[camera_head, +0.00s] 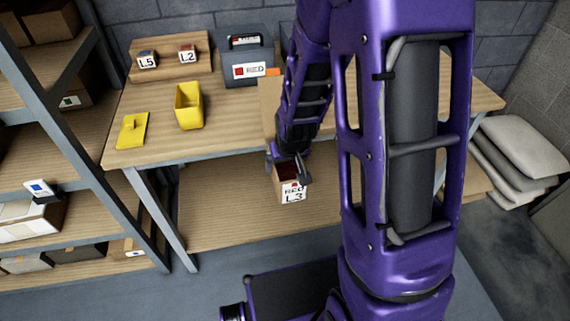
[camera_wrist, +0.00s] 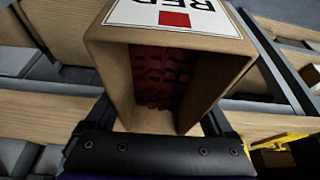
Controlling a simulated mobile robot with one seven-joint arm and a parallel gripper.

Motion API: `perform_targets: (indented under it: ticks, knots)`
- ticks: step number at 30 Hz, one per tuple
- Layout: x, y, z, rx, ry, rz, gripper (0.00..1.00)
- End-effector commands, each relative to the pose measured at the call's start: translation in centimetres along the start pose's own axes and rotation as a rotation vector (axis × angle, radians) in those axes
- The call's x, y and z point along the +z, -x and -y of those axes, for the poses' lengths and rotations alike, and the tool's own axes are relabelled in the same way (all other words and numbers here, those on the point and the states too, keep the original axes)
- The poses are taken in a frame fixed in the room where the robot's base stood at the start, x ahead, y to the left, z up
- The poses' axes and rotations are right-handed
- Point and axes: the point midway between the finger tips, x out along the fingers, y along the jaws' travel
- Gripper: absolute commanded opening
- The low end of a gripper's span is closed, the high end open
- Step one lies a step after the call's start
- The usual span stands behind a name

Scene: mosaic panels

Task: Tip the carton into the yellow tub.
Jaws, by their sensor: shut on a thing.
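The carton (camera_head: 291,194) is a small open-topped cardboard box labelled "RED" and "L3". My gripper (camera_head: 289,168) is shut on it and holds it in the air in front of the bench's front edge. In the wrist view the carton (camera_wrist: 241,50) fills the middle, with dark red pieces (camera_wrist: 158,78) inside it. The yellow tub (camera_head: 188,106) stands upright and open on the bench, to the left of and beyond my gripper. Its inside is only partly visible. My gripper also shows at the bottom of the wrist view (camera_wrist: 160,130).
A yellow lid (camera_head: 132,130) lies left of the tub on the bench (camera_head: 150,158). Behind are a grey case (camera_head: 250,68) labelled "RED" and a wooden stand with cartons L5 (camera_head: 147,60) and L2 (camera_head: 187,54). A shelf rack (camera_head: 90,110) is at left, sacks (camera_head: 515,145) at right.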

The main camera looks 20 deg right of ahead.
Motion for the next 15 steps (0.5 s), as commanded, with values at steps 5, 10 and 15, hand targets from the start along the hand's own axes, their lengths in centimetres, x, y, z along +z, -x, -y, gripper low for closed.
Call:
perform_targets:
  ticks: [5, 10, 15]
  knots:
    - [-0.8, 1.7, -0.1, 0.001, 0.000, -0.001, 0.00]
    - [-0.8, 1.7, -0.1, 0.000, 0.000, -0.001, 0.00]
    - [-1.4, 1.8, 0.3, -0.003, 0.006, -0.005, 0.00]
